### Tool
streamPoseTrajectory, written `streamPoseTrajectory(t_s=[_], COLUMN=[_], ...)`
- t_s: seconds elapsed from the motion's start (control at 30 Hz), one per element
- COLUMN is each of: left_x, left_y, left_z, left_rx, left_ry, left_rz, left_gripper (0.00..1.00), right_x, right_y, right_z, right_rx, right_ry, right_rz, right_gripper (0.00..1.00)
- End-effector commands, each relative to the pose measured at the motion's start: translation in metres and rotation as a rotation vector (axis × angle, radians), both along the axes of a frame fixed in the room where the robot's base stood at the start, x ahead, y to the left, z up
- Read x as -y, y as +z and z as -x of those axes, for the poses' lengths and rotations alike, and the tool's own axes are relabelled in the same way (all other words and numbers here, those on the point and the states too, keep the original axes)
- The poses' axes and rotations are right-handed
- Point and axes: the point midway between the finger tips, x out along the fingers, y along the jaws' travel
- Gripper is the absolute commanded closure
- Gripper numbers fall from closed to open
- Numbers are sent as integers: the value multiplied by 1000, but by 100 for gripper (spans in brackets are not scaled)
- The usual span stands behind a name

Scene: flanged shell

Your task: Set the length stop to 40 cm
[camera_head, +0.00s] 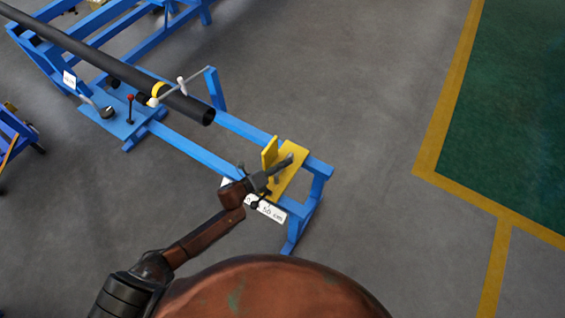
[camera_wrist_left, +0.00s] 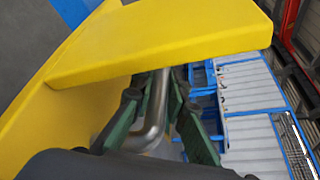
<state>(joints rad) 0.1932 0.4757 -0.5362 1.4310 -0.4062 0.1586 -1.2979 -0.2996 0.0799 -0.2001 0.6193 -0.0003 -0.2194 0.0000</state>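The yellow length stop (camera_head: 286,169) sits near the front end of the blue rail frame (camera_head: 227,124), with an upright plate on its base. In the left wrist view the yellow stop (camera_wrist_left: 165,40) fills the upper left. A bent grey metal handle (camera_wrist_left: 158,103) shows beside it. My left gripper (camera_head: 283,166) is at the stop. Its green fingers (camera_wrist_left: 160,84) lie close on both sides of the handle and appear shut on it. A white scale label (camera_head: 267,210) below the stop reads "50 cm" at its right end; the rest is partly hidden by my gripper. My right gripper is out of view.
A dark pipe (camera_head: 75,46) lies along the frame, its open end short of the stop. A blue plate (camera_head: 122,115) with a red-knobbed lever (camera_head: 130,101) and a swing arm (camera_head: 182,86) stand nearby. Clear grey floor lies to the right.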

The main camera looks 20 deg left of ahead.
Motion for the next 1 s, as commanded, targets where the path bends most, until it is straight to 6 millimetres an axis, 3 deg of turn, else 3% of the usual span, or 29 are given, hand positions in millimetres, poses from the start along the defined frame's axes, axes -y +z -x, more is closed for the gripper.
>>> streamPoseTrajectory(t_s=[0.27,0.57,0.73,1.0], left_x=[0,-1,-13,-44], left_y=[-1,0,3,15], left_z=[0,2,19,64], left_rx=[-1,-1,-3,-3], left_ry=[-1,-1,0,0], left_rz=[0,0,-1,-2], left_gripper=[68,68,68,68], right_x=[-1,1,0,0], right_y=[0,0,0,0], right_z=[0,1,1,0], right_rx=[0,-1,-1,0], right_ry=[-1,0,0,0], right_rz=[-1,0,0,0], right_gripper=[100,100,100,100])
